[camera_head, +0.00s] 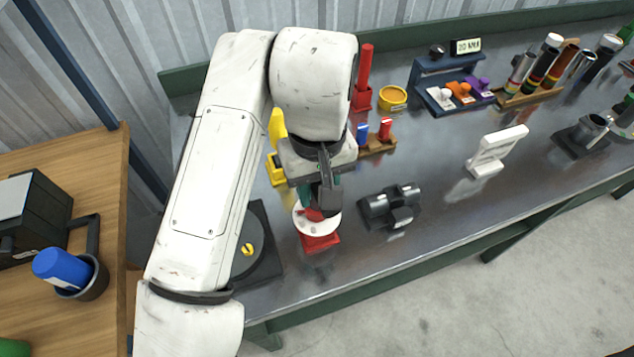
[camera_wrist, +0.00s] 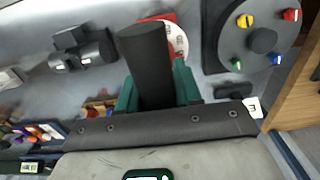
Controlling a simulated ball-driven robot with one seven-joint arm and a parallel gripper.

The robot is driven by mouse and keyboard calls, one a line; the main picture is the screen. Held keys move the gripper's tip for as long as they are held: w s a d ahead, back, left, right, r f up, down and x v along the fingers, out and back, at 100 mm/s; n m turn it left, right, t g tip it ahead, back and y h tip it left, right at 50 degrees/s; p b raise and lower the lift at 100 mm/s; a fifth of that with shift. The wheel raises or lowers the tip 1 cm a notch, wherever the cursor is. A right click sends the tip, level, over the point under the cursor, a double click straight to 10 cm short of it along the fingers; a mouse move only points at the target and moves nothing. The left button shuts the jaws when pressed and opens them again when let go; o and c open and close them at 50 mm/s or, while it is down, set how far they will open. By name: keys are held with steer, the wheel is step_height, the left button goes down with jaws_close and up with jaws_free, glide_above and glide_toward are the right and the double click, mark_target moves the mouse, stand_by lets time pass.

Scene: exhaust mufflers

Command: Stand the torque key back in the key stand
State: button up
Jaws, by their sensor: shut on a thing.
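My gripper (camera_head: 318,192) hangs over the near left part of the bench. Its two green fingers are shut on a dark cylindrical handle (camera_wrist: 152,62), which I take for the torque key. A small wooden stand (camera_head: 379,147) behind the gripper holds a blue and a red handle. It looks like the key stand, and my arm hides its left part.
A grey clamp-like part (camera_head: 391,205) lies right of the red base. A dark round tray (camera_head: 262,265) is to its left. A yellow bowl (camera_head: 393,97), a blue knob rack (camera_head: 418,80) and a white frame (camera_head: 497,151) stand farther off. Bare bench lies between them.

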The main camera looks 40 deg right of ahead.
steer(key=shift+f, duration=0.1)
stand_by(0.3)
steer(key=o, duration=1.1)
step_height(320, 180, up, 11)
steer(key=shift+f+p, duration=0.15)
steer(key=shift+p, duration=0.35)
